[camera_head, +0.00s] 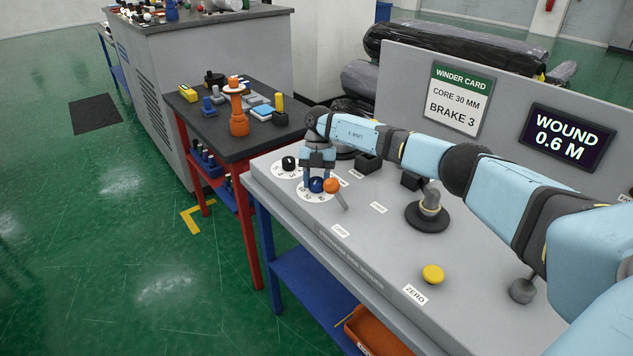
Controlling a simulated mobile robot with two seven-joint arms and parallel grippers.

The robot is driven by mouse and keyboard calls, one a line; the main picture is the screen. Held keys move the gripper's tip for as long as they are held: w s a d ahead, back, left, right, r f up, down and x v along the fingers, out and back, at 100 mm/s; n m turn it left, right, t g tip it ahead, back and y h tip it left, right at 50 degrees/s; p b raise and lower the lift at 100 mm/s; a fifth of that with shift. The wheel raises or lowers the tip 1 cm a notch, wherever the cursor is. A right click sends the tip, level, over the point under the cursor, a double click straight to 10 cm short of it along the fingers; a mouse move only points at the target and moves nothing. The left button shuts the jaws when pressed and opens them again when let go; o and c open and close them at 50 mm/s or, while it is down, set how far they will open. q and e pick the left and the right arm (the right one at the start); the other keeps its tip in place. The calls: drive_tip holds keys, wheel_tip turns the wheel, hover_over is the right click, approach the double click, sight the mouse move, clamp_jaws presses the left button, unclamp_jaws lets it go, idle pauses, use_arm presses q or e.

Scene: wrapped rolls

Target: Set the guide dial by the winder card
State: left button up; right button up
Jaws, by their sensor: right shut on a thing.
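The winder card (459,98) stands on the grey panel behind the bench and reads "CORE 30 MM, BRAKE 3". Two white round dials lie at the bench's far left end. One dial (278,169) has a black knob (289,163). The nearer dial (313,196) has a blue knob (316,186). Their small print is too small to read surely, so I cannot tell which is the guide dial. My right gripper (317,179) points down over the nearer dial, shut on the blue knob. It hides part of that dial. My left gripper is out of view.
An orange ball-topped lever (332,186) stands close beside my right gripper. A yellow button (433,274) sits by the "ZERO" label. A display (566,138) reads "WOUND 0.6 M". A dark side table (222,128) holds small parts. Black blocks (368,163) stand behind the gripper.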

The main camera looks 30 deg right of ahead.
drive_tip(key=n, duration=0.2)
drive_tip(key=n+h+b, duration=0.1)
drive_tip(key=n, duration=0.1)
drive_tip(key=shift+n+g+h, duration=0.3)
drive_tip(key=shift+g, duration=0.1)
drive_tip(key=n+h, duration=0.1)
drive_tip(key=n, duration=0.3)
drive_tip(key=shift+r+n+h, duration=0.1)
drive_tip(key=shift+n+h, duration=0.2)
drive_tip(key=shift+h, duration=0.1)
drive_tip(key=n+h, duration=0.1)
drive_tip(key=n, duration=0.3)
drive_tip(key=shift+h, duration=0.3)
drive_tip(key=shift+n+t+h, duration=0.35)
drive_tip(key=shift+n, duration=0.85)
drive_tip(key=shift+n+t+h, duration=0.35)
drive_tip(key=shift+n, duration=0.85)
drive_tip(key=o, duration=0.9)
drive_tip(key=v, duration=1.3)
drive_tip(key=shift+w+a+r, duration=0.15)
drive_tip(key=shift+r, duration=0.15)
